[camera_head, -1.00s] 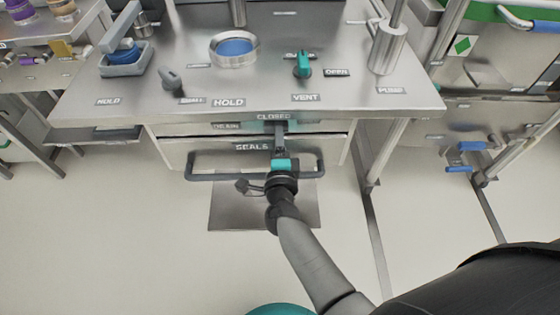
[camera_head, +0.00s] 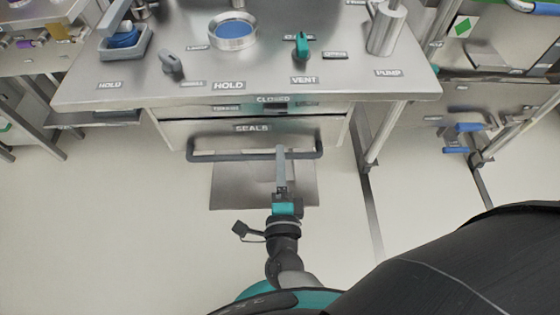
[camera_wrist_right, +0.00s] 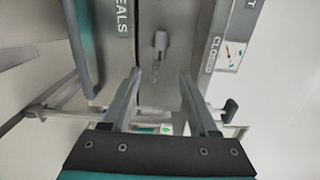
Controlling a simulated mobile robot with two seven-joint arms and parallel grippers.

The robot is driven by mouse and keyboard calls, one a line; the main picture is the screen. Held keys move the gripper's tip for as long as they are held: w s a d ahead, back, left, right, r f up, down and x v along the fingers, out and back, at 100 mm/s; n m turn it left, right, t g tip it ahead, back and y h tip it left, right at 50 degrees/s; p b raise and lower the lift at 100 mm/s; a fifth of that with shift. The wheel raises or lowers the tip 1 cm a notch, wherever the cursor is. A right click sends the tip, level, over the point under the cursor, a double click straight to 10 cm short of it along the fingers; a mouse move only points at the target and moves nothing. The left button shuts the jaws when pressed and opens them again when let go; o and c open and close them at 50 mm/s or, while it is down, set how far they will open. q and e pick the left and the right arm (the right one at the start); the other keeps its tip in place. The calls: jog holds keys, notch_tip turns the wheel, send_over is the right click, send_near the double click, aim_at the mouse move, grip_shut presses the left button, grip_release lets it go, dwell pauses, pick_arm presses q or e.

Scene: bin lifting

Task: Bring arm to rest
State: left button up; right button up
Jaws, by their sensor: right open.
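My right gripper (camera_head: 281,150) is in front of the workbench, with its fingers pointing toward the drawer marked SEALS (camera_head: 200,135). In the head view its fingers overlap the drawer's dark bar handle (camera_head: 230,155); I cannot tell from there whether they touch. In the right wrist view the gripper (camera_wrist_right: 160,75) has its two fingers apart with nothing between them. The dark handle (camera_wrist_right: 82,45) lies left of the fingers there. My left gripper is not in view.
The workbench top (camera_head: 270,85) carries a round blue-centred dish (camera_head: 234,28), a grey knob (camera_head: 172,65), a teal valve handle (camera_head: 301,46) and a metal cylinder (camera_head: 386,32). A grey latch (camera_wrist_right: 160,42) shows ahead of the fingers. The floor (camera_head: 120,220) left of my arm is clear.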

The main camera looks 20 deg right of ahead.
dwell(0.3)
jog(key=s+a+f+n+g+y, duration=0.1)
jog(key=s+f+n+g+y, duration=0.2)
jog(key=f+n, duration=0.55)
jog(key=s+f+n+g+y, duration=0.35)
jog(key=f+n, duration=0.25)
jog(key=f, duration=0.5)
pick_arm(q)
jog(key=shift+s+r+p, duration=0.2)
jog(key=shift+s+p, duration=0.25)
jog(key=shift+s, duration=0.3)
pick_arm(e)
jog(key=s+d+f+n+g+h, duration=0.1)
jog(key=s+d+f+n+g, duration=0.3)
jog(key=s, duration=0.5)
jog(key=s+d+f+n+g+h, duration=0.1)
jog(key=s+d+f+n+g, duration=0.3)
jog(key=s+d+f, duration=0.5)
notch_tip(320, 180, down, 2)
jog(key=shift+d+f+n+g, duration=0.1)
jog(key=shift+d+n+g, duration=0.25)
jog(key=shift+n, duration=0.3)
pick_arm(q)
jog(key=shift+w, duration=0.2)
pick_arm(e)
jog(key=shift+a, duration=0.1)
